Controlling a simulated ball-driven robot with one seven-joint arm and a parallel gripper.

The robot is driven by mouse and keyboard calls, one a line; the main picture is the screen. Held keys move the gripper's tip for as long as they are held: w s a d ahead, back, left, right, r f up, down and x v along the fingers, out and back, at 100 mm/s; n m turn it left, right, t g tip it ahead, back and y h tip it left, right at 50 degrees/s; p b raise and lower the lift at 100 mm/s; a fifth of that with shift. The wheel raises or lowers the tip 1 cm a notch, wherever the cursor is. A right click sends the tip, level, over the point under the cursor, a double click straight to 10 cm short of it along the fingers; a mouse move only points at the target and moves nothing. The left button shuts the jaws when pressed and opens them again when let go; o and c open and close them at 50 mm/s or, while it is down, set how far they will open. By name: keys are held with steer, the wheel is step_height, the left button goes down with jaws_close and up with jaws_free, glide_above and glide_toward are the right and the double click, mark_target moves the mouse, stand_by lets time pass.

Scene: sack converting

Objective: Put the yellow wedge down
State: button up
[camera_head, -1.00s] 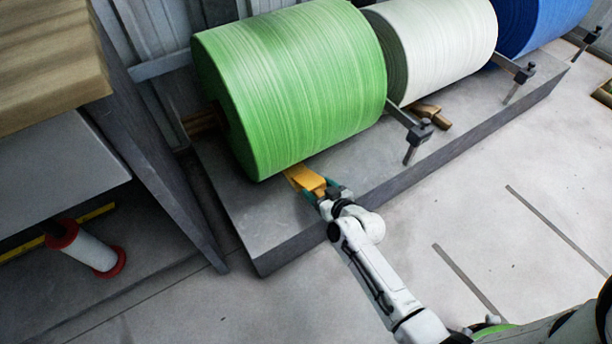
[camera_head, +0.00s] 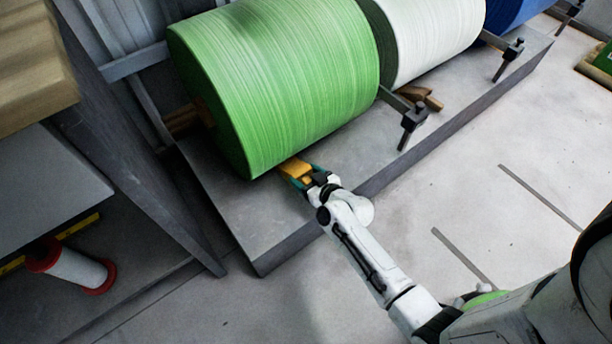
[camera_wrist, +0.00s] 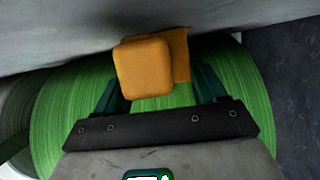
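The yellow wedge (camera_head: 296,168) is at the foot of the big green roll (camera_head: 275,85), on the grey platform (camera_head: 237,222). In the wrist view the wedge (camera_wrist: 145,68) has a blocky near end and a flatter part behind it, in front of the green roll (camera_wrist: 75,95). My gripper (camera_head: 304,178) is low over the platform at the wedge's near end. Its teal fingers (camera_wrist: 158,88) stand wide apart, one on each side of the wedge, with a gap on the right. Whether the wedge touches the roll is hidden.
A white roll (camera_head: 430,40) and a blue roll (camera_head: 512,12) stand farther along the platform. A bracket (camera_head: 410,118) juts out right of the green roll, near a brown wedge (camera_head: 425,97). A red-ended spool (camera_head: 72,268) lies at left.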

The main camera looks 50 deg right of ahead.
steer(key=o, duration=0.4)
steer(key=shift+r+p, duration=0.3)
steer(key=p+v, duration=0.4)
steer(key=v, duration=0.8)
steer(key=a+r+n+g+y, duration=0.3)
steer(key=a+g+y, duration=0.2)
steer(key=a, duration=0.4)
steer(key=s+a+r+g+h, duration=0.1)
steer(key=s+r+g, duration=0.5)
steer(key=s, duration=0.5)
steer(key=shift+a+g, duration=0.25)
steer(key=shift+g, duration=0.25)
steer(key=shift+r, duration=0.15)
